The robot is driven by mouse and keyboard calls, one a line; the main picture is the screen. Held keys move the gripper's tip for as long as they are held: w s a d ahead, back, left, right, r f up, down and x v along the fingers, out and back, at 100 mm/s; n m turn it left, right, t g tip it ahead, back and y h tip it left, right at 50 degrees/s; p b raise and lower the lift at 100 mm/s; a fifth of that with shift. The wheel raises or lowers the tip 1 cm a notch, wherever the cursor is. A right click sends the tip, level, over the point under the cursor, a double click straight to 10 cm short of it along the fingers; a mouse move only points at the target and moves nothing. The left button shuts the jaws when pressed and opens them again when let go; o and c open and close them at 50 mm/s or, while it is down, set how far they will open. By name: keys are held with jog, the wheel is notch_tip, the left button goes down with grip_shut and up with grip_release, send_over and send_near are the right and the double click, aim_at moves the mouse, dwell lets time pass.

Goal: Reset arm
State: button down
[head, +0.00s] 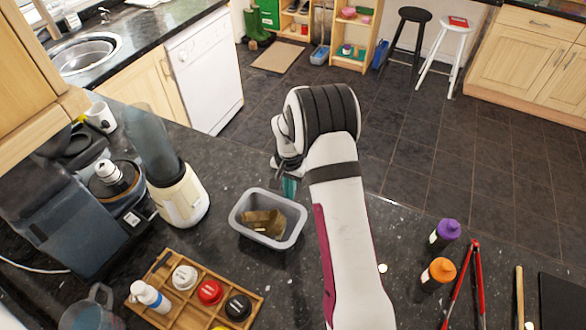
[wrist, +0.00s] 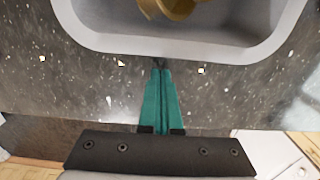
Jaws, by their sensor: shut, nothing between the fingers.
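My gripper (head: 290,187) has teal fingers and is above the dark granite counter, just beyond the right back rim of a grey tub. In the wrist view the two fingers (wrist: 161,72) are together with nothing between them, their tips close to the tub's rim. My white arm reaches up from the bottom of the head view and bends over at the wrist. The grey tub (head: 238,228) stands on the counter and holds a brown-gold item (head: 264,223); both the tub (wrist: 110,42) and the item (wrist: 180,8) show in the wrist view.
A wooden divided tray (head: 180,318) with several capped containers lies left of the tub. A cream blender (head: 182,200) and a coffee machine stand further left. Purple-capped (head: 444,234) and orange-capped (head: 438,272) bottles and red-handled tongs (head: 476,285) are right of my arm.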

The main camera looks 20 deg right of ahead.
notch_tip(320, 180, up, 10)
jog(key=s+a+r+n, duration=0.1)
jog(key=s+a+r, duration=0.3)
jog(key=s+r, duration=0.4)
jog(key=s+a+r+n+y, duration=0.1)
jog(key=s+a, duration=0.1)
jog(key=s, duration=1)
jog(key=s+a+r+n, duration=0.1)
jog(key=s+a, duration=0.2)
jog(key=s, duration=0.9)
jog(key=shift+a+r+y, duration=0.25)
jog(key=shift+a+y, duration=0.1)
jog(key=shift+y, duration=0.05)
